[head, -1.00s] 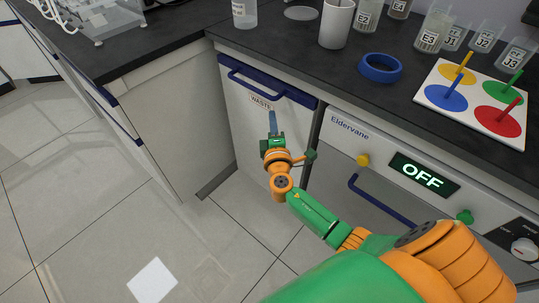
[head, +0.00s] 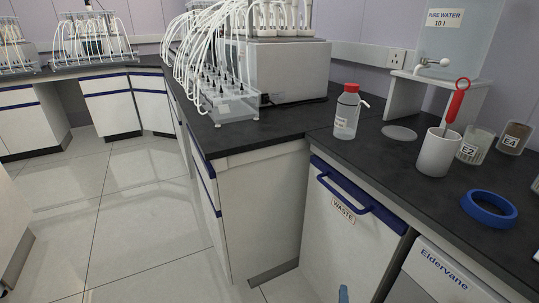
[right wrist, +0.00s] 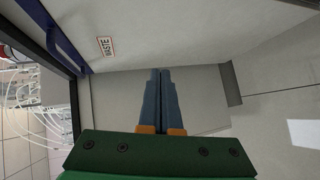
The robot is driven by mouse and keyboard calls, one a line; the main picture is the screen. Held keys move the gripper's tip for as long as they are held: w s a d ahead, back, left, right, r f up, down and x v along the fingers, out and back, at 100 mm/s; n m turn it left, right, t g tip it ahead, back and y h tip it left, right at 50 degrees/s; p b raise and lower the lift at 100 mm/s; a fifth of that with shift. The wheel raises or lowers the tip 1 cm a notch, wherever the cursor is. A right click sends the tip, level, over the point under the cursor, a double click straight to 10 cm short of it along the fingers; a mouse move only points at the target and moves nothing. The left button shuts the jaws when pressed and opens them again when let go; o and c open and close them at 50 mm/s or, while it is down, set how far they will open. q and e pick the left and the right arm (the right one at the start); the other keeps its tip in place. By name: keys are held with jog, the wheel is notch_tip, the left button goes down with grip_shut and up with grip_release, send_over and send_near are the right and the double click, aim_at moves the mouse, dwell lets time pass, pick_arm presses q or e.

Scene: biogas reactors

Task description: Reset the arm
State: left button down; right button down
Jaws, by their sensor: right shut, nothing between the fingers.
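My right gripper (right wrist: 160,73) is shut and empty in the right wrist view, its two blue fingers pressed together. In the head view only its blue fingertips (head: 343,293) show at the bottom edge, in front of the lower part of the waste cabinet (head: 340,245). That cabinet is white, with a blue handle and a WASTE label, and it looks closed. The label also shows in the right wrist view (right wrist: 105,46), to the left of the fingers. I cannot tell how far the fingers are from the cabinet front. The rest of my right arm and my left gripper are out of view.
The dark worktop above holds a red-capped bottle (head: 347,111), a white cup (head: 437,152) with a red-handled tool, a blue ring (head: 489,208) and labelled beakers. The Eldervane appliance (head: 440,275) stands right of the cabinet. Open tiled floor (head: 140,220) lies left.

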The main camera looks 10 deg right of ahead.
jog(key=s+a+f+m+g+y, duration=0.15)
jog(key=s+f+g, duration=0.25)
jog(key=s+f, duration=0.5)
jog(key=s+f+m+g+y, duration=0.2)
jog(key=s+f+g, duration=0.25)
jog(key=f, duration=0.75)
jog(key=s+a+f+m+g+y, duration=0.15)
jog(key=s+f+m, duration=0.25)
jog(key=s, duration=0.6)
jog(key=s+a+f+m+g+y, duration=0.1)
jog(key=s+f+m+g, duration=0.25)
jog(key=s, duration=0.65)
notch_tip(320, 180, up, 18)
jog(key=w+t+p, duration=0.1)
jog(key=p, duration=1.7)
jog(key=shift+d, duration=0.25)
jog(key=shift+r, duration=0.1)
